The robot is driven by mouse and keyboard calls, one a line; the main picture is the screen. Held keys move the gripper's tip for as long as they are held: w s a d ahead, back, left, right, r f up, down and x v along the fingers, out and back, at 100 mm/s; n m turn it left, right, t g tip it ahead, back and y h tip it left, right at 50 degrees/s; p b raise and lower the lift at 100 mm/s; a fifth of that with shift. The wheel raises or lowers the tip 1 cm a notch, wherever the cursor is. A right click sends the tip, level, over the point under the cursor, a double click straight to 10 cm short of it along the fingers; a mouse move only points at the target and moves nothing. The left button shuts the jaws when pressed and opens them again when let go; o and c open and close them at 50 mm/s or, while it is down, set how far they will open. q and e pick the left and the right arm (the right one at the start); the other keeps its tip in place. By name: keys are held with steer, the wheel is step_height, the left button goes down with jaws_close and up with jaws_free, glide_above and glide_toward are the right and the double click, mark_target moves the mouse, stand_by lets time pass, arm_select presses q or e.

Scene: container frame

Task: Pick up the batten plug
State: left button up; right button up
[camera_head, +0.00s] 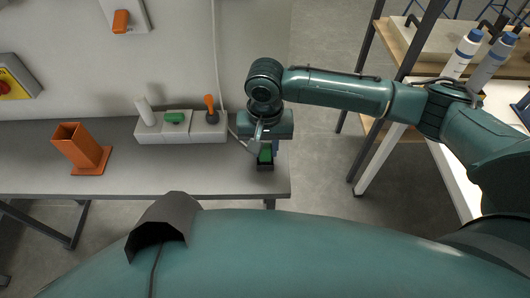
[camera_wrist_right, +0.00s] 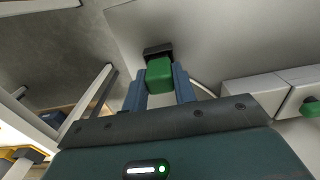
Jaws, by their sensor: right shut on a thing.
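The batten plug appears to be the green block (camera_head: 265,154) at the right end of the grey bench. In the right wrist view the green block (camera_wrist_right: 159,76) sits between the two blue fingers of my right gripper (camera_wrist_right: 160,88), which is shut on it. A black piece (camera_wrist_right: 157,51) shows just beyond the block. In the head view this black piece (camera_head: 264,167) is below the green block, close to the bench end. I cannot tell whether the two are joined. The gripper body (camera_head: 266,125) hides part of the block from above. My left gripper is not in view.
White boxes (camera_head: 182,127) with a white handle, green knob and orange-handled lever stand left of my right gripper. An orange open holder (camera_head: 82,150) stands farther left on the grey bench (camera_head: 150,180). A shelf with bottles (camera_head: 462,54) is at the right. A cable hangs behind the gripper.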

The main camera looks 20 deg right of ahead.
mark_target(265, 146)
jaws_close()
arm_select(q)
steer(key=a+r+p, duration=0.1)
steer(key=p, duration=0.2)
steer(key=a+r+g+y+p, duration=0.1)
steer(key=p, duration=0.3)
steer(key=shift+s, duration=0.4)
arm_select(e)
step_height(265, 146, up, 15)
steer(key=shift+f, duration=0.15)
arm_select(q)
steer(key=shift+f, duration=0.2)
arm_select(e)
steer(key=shift+f, duration=0.1)
steer(key=shift+d, duration=0.1)
